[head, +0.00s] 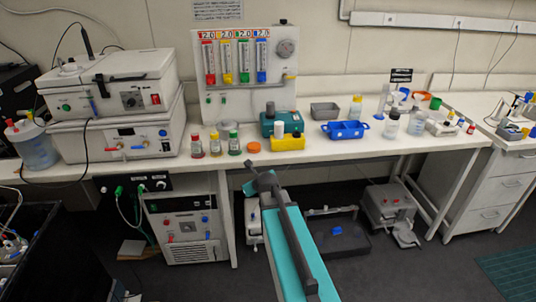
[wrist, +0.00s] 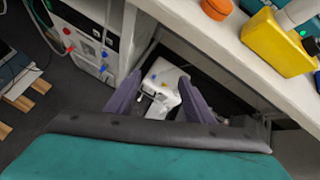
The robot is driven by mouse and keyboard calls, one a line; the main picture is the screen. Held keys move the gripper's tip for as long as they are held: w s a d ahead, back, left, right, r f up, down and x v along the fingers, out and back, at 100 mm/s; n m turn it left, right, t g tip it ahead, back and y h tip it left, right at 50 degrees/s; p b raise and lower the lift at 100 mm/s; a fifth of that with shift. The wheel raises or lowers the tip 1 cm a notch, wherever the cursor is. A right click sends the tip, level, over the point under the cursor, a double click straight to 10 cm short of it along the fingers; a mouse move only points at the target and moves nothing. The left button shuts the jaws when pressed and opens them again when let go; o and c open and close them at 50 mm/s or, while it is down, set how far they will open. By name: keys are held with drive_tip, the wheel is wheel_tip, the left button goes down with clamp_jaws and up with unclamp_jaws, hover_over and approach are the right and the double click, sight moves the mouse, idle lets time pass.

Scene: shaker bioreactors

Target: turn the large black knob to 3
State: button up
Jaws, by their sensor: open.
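A black knob (head: 132,100) sits on the front panel of the upper white shaker unit (head: 165,82) at the left of the bench. Its pointer and scale marks are too small to read. My gripper (head: 249,177) is in front of the bench edge, well to the right of the knob and lower in the picture, not touching it. In the wrist view my gripper (wrist: 160,80) is open, with two purple-grey fingers apart and nothing held between them. The knob is not in the wrist view.
Small bottles (head: 215,144), a yellow block (head: 288,143) and a blue tray (head: 345,130) stand on the bench (head: 400,143). A white cabinet (head: 183,225) is below the shaker. A white device (wrist: 163,82) stands under the bench, beyond my fingers.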

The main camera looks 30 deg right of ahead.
drive_tip(key=s+a+f+n+g+y+b, duration=0.15)
drive_tip(key=s+a+f+n, duration=0.25)
drive_tip(key=s+a+f, duration=0.45)
drive_tip(key=s+a+f+n+g, duration=0.3)
drive_tip(key=s+a+f+n, duration=0.15)
drive_tip(key=f, duration=0.75)
drive_tip(key=s+a+f+n+g+y+b, duration=0.1)
drive_tip(key=s+a+f+n+g, duration=0.25)
drive_tip(key=s+a+f, duration=0.4)
drive_tip(key=s+a+f+n+g, duration=0.1)
drive_tip(key=s+f+n+g, duration=0.2)
drive_tip(key=s+n, duration=0.8)
drive_tip(key=s+a+f+n+g, duration=0.1)
drive_tip(key=s+f+n+g, duration=0.3)
drive_tip(key=s+n, duration=0.8)
drive_tip(key=shift+s+a+f+b, duration=0.25)
drive_tip(key=shift+s+f+b, duration=0.2)
drive_tip(key=shift+s+f, duration=1.05)
drive_tip(key=shift+s+r, duration=0.25)
